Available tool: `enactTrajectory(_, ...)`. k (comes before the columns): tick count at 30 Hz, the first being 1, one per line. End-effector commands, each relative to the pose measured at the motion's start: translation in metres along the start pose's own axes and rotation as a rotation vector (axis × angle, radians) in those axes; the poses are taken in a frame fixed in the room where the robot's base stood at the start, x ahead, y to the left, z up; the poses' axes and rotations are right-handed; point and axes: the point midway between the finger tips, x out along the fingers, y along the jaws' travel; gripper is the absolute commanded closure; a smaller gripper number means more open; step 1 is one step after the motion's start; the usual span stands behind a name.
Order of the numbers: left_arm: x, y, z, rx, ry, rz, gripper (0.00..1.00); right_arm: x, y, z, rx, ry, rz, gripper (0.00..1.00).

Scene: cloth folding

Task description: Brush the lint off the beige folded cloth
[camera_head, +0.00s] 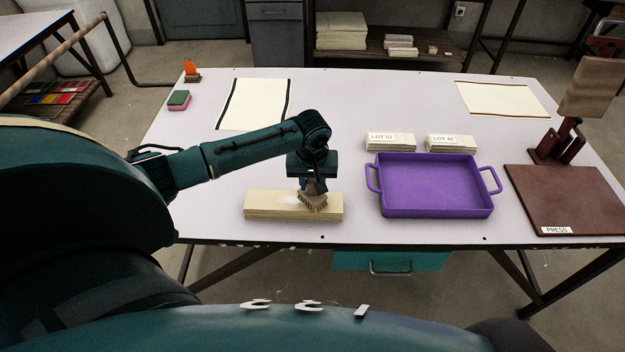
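The beige folded cloth (265,206) lies as a flat stack near the table's front edge. My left gripper (314,187) is above its right half, pointing down. It is shut on a brown brush (313,202) whose dark bristles face down at the cloth. The bristles look to be touching the cloth's top, though the exact contact is hard to tell. A pale patch that may be lint (291,199) shows on the cloth just left of the brush. My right gripper is not in view.
A purple tray (370,180) stands right of the cloth, with labelled folded stacks (391,142) behind it. A brown press (565,199) is at the right. Flat cloths (254,104), a sponge (179,100) and an orange object (191,70) lie farther back. The table's middle back is clear.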

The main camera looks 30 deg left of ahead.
Motion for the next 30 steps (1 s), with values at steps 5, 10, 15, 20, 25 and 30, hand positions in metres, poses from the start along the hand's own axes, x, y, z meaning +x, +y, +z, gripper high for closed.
enactTrajectory(5,0.000,-0.002,0.000,-0.001,0.000,0.000,0.88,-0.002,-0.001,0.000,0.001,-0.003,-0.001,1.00)
enactTrajectory(10,-0.004,-0.012,-0.001,-0.002,-0.001,-0.001,0.88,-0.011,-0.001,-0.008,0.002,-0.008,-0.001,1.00)
enactTrajectory(15,-0.004,-0.028,-0.001,-0.002,-0.001,-0.002,0.88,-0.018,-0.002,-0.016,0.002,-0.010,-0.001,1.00)
enactTrajectory(20,-0.002,-0.034,-0.001,0.001,0.000,0.000,0.88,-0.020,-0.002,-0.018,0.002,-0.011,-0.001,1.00)
enactTrajectory(25,0.000,-0.042,-0.001,0.000,0.000,-0.001,0.88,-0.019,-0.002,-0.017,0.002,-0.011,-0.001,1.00)
enactTrajectory(30,0.001,-0.057,0.000,0.000,0.000,-0.002,0.88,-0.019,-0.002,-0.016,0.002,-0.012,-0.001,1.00)
